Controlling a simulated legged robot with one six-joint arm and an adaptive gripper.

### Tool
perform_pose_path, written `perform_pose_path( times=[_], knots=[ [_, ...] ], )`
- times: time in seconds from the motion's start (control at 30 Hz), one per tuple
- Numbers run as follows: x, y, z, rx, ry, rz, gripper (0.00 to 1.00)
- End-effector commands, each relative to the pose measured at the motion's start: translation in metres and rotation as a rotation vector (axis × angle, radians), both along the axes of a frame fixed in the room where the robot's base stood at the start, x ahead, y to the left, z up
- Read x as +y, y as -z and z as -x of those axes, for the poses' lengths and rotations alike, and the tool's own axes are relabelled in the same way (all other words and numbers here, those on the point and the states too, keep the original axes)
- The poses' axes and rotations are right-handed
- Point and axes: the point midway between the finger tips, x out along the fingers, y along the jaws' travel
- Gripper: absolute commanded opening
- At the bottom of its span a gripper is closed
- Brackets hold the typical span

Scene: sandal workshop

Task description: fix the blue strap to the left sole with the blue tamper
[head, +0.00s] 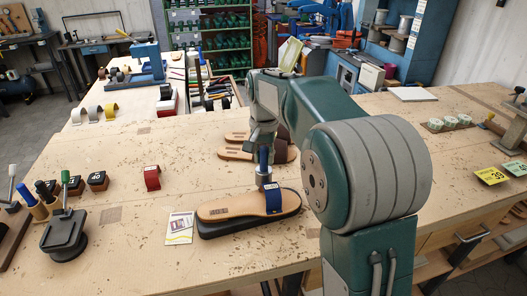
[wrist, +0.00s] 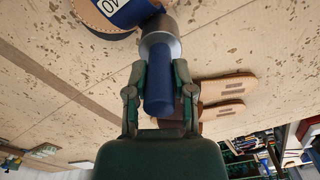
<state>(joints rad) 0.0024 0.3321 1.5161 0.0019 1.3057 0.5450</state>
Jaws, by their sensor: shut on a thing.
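My gripper (wrist: 160,76) is shut on the blue handle of the blue tamper (wrist: 158,92). In the head view the tamper (head: 263,160) stands upright, its grey metal head pointing down. A tan sole (head: 230,207) lies on a dark base on the bench. The blue strap (head: 273,201) lies across the sole's right part. The tamper head is at the strap's far edge; I cannot tell if it touches. In the wrist view the strap (wrist: 122,12) shows a white label beside the tamper head. My arm hides part of the bench on the right.
More tan soles (head: 234,153) lie behind the tamper. A printed card (head: 180,228) lies left of the sole. A red strap roll (head: 152,177) and a dark press-like stand (head: 65,234) are farther left. The bench between them is mostly clear.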

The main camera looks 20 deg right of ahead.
Motion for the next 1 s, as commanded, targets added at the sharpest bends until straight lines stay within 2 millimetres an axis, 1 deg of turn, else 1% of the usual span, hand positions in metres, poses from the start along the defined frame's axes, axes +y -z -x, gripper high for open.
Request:
perform_pose_path(
  times=[0.27,0.57,1.0],
  knots=[
    [0.0,-0.03,-0.001,-0.004,0.0,0.0,0.0],
    [0.0,-0.033,0.0,-0.002,0.0,0.0,0.0],
    [0.0,-0.077,-0.001,-0.004,0.0,0.0,0.0]
  ],
)
